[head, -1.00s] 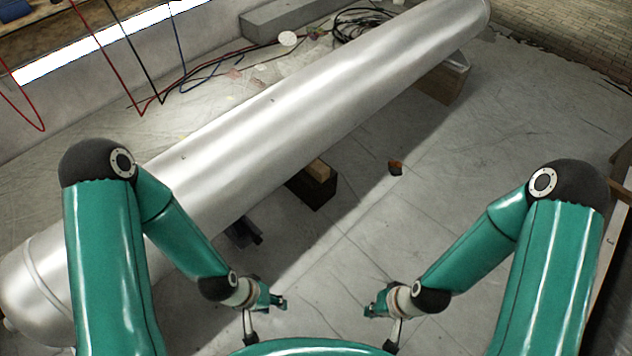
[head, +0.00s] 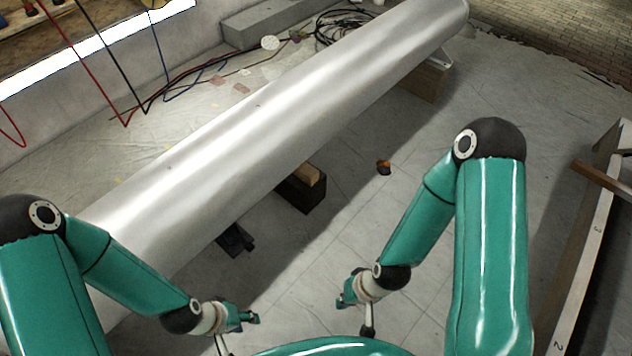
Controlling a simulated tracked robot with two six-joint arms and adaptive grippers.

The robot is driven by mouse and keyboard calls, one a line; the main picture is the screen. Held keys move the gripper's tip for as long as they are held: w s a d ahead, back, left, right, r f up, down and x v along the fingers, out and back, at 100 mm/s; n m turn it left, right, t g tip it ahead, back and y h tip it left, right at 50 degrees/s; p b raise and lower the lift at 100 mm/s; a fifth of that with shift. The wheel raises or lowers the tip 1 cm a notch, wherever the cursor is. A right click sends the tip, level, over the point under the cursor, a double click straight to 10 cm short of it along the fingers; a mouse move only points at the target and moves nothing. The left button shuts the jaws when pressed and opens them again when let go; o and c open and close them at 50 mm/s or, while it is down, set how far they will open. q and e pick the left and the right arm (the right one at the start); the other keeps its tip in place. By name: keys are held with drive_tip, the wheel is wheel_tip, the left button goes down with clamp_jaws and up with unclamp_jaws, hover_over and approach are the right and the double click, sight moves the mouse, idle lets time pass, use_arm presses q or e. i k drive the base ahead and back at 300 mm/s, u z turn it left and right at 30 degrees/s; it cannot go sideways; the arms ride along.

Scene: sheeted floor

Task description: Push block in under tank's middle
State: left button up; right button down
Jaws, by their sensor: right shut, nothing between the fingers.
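The tank (head: 215,150) is a long silver cylinder lying diagonally from lower left to upper right. A dark block (head: 303,196) with a light wooden piece (head: 308,174) on top stands by the near side of the tank's middle. Its far part is hidden by the tank, so I cannot tell how far under it reaches. My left gripper (head: 240,328) is low in the picture, left of centre, nearer to me than the block and apart from it; its finger gap is unclear. My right gripper (head: 354,310) is shut and empty, below and right of the block.
A wooden support (head: 426,80) is under the tank's far end. A dark object (head: 235,240) lies by its near side. A small orange and black item (head: 383,167) lies on the sheeted floor. A long rail (head: 590,250) runs along the right. Floor between block and grippers looks clear.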

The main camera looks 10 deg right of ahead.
sight(305, 172)
drive_tip(key=u, duration=0.05)
drive_tip(key=i, duration=0.95)
drive_tip(key=z, duration=0.1)
